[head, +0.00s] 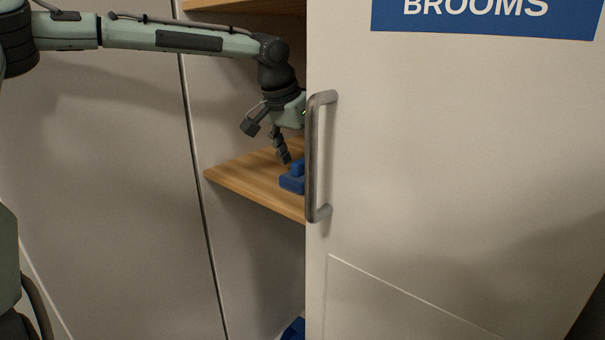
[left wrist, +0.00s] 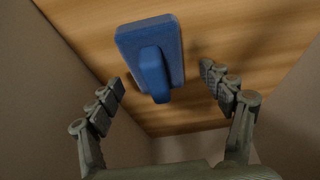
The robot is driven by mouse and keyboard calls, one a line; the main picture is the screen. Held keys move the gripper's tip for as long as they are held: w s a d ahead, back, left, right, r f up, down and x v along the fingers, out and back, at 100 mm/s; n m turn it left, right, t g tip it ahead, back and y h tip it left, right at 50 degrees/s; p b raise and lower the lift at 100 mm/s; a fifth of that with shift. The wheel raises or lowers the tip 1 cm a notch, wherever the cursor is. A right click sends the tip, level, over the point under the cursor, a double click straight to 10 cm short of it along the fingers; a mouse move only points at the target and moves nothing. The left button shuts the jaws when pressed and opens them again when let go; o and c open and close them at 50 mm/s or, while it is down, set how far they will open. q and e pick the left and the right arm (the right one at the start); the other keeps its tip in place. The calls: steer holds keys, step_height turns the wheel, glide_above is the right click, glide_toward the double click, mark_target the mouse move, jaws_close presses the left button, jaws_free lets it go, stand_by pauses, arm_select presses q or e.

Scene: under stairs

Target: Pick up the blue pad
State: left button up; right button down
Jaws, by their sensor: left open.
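The blue pad (head: 291,183) lies on a wooden shelf (head: 245,183), partly hidden by the cabinet door in the head view. In the left wrist view the blue pad (left wrist: 172,40) is a flat block with a raised grip along its middle. My left gripper (head: 284,160) points down just above the pad in the head view. In the left wrist view my left gripper (left wrist: 162,82) is open, with one finger on each side of the pad's near end. The fingers do not appear to touch it. My right gripper is not in view.
A white door (head: 440,170) marked BROOMS, with a metal handle (head: 313,155), stands right beside my left gripper. Another wooden shelf (head: 240,6) is above. A blue object (head: 293,329) shows at the bottom. The shelf around the pad looks clear.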

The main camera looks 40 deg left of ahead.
arm_select(q)
steer(key=shift+s+d, duration=0.1)
steer(key=shift+d, duration=0.05)
steer(key=shift+f, duration=0.1)
steer(key=c, duration=1.2)
steer(key=shift+c, duration=0.2)
